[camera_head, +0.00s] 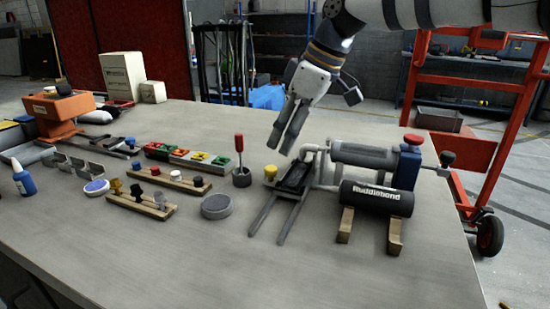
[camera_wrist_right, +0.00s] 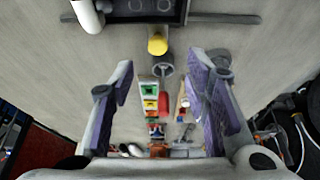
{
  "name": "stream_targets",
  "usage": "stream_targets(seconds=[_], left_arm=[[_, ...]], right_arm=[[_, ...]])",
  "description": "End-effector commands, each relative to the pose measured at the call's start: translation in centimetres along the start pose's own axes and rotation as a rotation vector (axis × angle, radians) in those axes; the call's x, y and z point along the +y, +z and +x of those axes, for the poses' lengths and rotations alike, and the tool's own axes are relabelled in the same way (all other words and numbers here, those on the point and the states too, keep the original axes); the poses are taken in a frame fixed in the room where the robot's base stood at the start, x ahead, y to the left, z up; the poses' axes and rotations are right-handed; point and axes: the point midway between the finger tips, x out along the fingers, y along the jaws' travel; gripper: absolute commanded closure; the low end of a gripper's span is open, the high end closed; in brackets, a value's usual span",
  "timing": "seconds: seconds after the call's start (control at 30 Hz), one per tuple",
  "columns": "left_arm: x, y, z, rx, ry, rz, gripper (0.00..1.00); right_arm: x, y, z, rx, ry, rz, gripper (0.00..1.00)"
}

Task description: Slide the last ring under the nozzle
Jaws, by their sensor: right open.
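A glue dispenser labelled Ruddlebond (camera_head: 377,198) stands at the right of the table. Its pale nozzle (camera_head: 311,150) bends down by a dark tray (camera_head: 294,177) on two grey rails (camera_head: 268,212). In the right wrist view the dark tray (camera_wrist_right: 130,14) shows faint round outlines at the top edge, and a white tube (camera_wrist_right: 87,15) is beside it. I cannot tell any ring clearly. My right gripper (camera_head: 285,142) is open and empty above the table, behind the tray; its spread fingers also show in the right wrist view (camera_wrist_right: 158,95). My left gripper is out of view.
A yellow knob (camera_head: 271,171) is at the tray's left. A red-handled tool in a dark cup (camera_head: 241,176), a round grey tin (camera_head: 216,206), wooden racks (camera_head: 142,204) and coloured bins (camera_head: 190,157) stand further left. The front of the table is clear.

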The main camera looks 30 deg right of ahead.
Motion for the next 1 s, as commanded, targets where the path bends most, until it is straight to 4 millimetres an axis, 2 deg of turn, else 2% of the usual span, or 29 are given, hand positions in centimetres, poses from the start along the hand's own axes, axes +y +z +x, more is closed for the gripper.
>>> stream_targets(seconds=[0.03,0.1,0.3,0.43,0.63,0.67,0.83,1.0], left_arm=[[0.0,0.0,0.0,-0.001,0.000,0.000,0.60],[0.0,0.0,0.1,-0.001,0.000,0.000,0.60],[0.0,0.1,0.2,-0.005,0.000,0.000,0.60],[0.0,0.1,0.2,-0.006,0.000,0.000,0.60],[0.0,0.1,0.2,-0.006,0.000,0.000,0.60],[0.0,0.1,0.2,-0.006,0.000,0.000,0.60],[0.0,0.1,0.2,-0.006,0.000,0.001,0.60],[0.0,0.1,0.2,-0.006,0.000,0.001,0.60]], right_arm=[[0.0,0.1,1.6,-0.005,-0.005,0.000,0.57],[-0.1,0.1,3.3,-0.003,-0.004,0.001,0.57],[0.0,0.1,6.7,-0.002,-0.002,0.001,0.57],[0.0,0.0,7.4,-0.001,0.000,0.000,0.57],[0.0,0.0,7.4,0.000,0.001,0.000,0.57],[0.0,0.0,7.4,0.000,0.001,0.000,0.59],[0.0,0.0,7.4,0.000,0.001,0.000,0.98],[0.0,0.0,7.4,0.000,0.000,0.001,1.00]])
